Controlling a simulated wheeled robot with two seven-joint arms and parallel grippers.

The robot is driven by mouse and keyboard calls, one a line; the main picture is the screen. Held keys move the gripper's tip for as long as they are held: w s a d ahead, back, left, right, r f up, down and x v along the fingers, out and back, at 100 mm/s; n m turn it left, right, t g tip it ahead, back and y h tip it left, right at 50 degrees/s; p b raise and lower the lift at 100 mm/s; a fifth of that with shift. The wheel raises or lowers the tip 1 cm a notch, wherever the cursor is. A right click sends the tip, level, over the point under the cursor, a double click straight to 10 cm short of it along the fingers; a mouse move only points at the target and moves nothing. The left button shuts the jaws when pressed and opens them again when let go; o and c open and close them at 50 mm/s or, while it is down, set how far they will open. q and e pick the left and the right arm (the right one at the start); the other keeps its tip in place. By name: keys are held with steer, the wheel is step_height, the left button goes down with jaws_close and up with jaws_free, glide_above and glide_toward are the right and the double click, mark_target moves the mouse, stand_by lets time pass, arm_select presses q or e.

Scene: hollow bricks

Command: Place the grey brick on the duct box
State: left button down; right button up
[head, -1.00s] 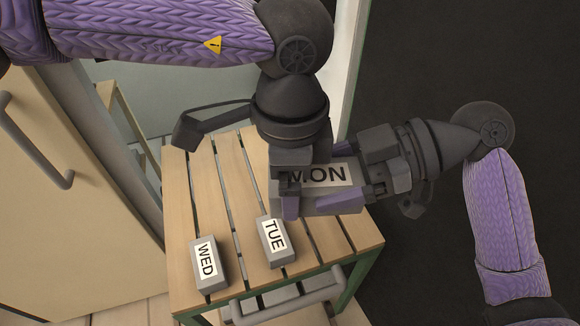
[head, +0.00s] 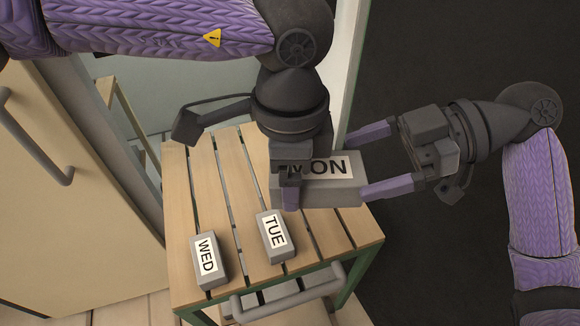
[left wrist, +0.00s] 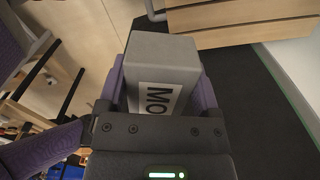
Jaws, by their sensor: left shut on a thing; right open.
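A grey brick labelled MON (head: 335,187) is held by my left gripper (head: 291,190) above the slatted wooden table. In the left wrist view the brick (left wrist: 162,55) sits between the purple fingers. My right gripper (head: 377,161) is open at the brick's right end, its two fingers spread apart and pointing left. Two more grey bricks stand on the table: TUE (head: 274,237) and WED (head: 208,261). I cannot make out a duct box in either view.
The slatted table (head: 185,205) has a grey handle bar (head: 290,297) along its front. A cabinet door (head: 80,225) with a grey handle stands at the left. Dark floor (head: 440,50) is open at the right.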

steer(key=s+v, duration=0.1)
steer(key=v, duration=0.6)
steer(key=w+d+f+m+t+h, duration=0.1)
steer(key=w+f+m+t, duration=0.2)
steer(key=f, duration=0.4)
steer(key=w+f+m+t+h, duration=0.1)
steer(key=w+f+m, duration=0.2)
steer(key=f+m, duration=0.3)
steer(key=w+d+f+m+t+h, duration=0.1)
steer(key=w+f+m+t, duration=0.2)
steer(key=f, duration=0.4)
steer(key=s+d+f+m+g+h, duration=0.1)
steer(key=s+f+m+h, duration=0.15)
steer(key=f, duration=0.65)
steer(key=s+d+f+m+h, duration=0.2)
steer(key=f+m, duration=0.1)
steer(key=f, duration=0.5)
steer(key=s+d+f+m+g+h, duration=0.15)
steer(key=s+f+h, duration=0.25)
steer(key=s+f, duration=0.9)
steer(key=s+a+f+n+g+h, duration=0.1)
steer(key=s+a+f, duration=0.1)
steer(key=s, duration=0.8)
steer(key=s+a+f+n+g+h, duration=0.1)
steer(key=s+f, duration=0.2)
steer(key=s, duration=0.7)
steer(key=shift+a+f+n+g, duration=0.3)
steer(key=shift+a+f+g, duration=0.05)
steer(key=shift+a, duration=0.05)
